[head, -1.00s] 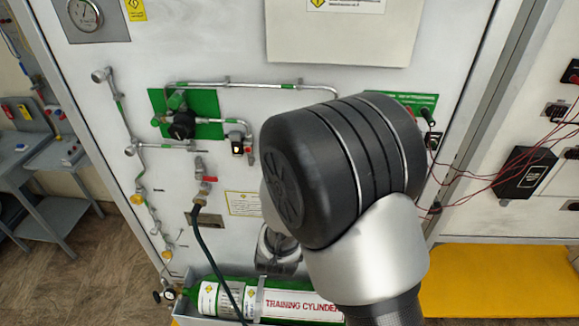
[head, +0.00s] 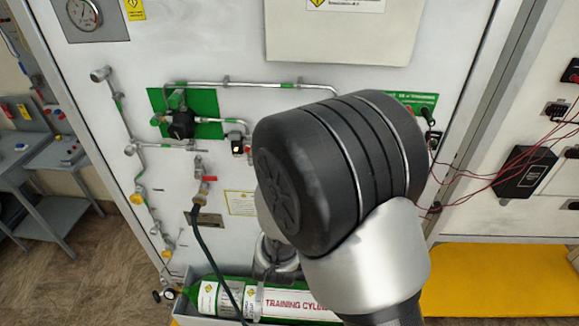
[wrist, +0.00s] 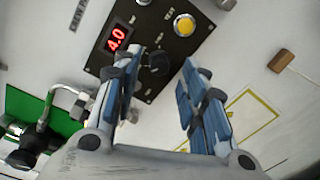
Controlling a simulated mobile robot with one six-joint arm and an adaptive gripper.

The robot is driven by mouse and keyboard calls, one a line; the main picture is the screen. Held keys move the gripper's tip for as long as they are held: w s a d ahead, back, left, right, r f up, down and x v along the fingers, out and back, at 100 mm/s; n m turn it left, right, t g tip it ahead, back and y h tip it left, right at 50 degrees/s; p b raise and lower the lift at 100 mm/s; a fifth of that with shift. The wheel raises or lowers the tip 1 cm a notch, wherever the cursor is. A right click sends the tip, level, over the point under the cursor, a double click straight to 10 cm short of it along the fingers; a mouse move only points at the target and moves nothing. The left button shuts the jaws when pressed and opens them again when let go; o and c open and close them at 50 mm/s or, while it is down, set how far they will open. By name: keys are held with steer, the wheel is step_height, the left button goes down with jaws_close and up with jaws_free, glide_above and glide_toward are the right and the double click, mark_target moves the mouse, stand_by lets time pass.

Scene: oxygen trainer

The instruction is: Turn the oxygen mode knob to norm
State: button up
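A dark round knob (wrist: 156,63) sits on a black panel (wrist: 172,25) in the wrist view, with small labels around it too blurred to read. I take it to be the oxygen mode knob, though I cannot make out its setting. My gripper (wrist: 163,66) is open, its two blue-grey fingers on either side of the knob in the picture. Nothing is between the fingers that I can see held, and I cannot tell whether they touch the knob.
On the panel are a red display (wrist: 117,38) reading 4.0 and a yellow button (wrist: 184,25) marked TEST. A brown handle (wrist: 281,61) is to the right. Pipes, a black regulator (head: 182,124) and a green training cylinder (head: 270,296) are on the left and below.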

steer(key=s, duration=0.5)
steer(key=shift+s+a+r, duration=0.15)
steer(key=shift+s, duration=0.2)
steer(key=s+d+m+g+b, duration=0.1)
steer(key=s+d+m+g, duration=0.3)
steer(key=s+m, duration=0.3)
steer(key=s+d+r+m+g+b, duration=0.1)
steer(key=s+d+m+g, duration=0.3)
steer(key=s+d+m, duration=0.3)
steer(key=s+d+r+m+g+y+b, duration=0.1)
steer(key=s+d+m+g, duration=0.4)
steer(key=s, duration=0.7)
steer(key=d+m, duration=0.1)
steer(key=m, duration=0.1)
steer(key=shift+s+r+m, duration=0.25)
steer(key=shift+s+m, duration=0.05)
steer(key=shift+m, duration=0.1)
steer(key=shift+c, duration=0.3)
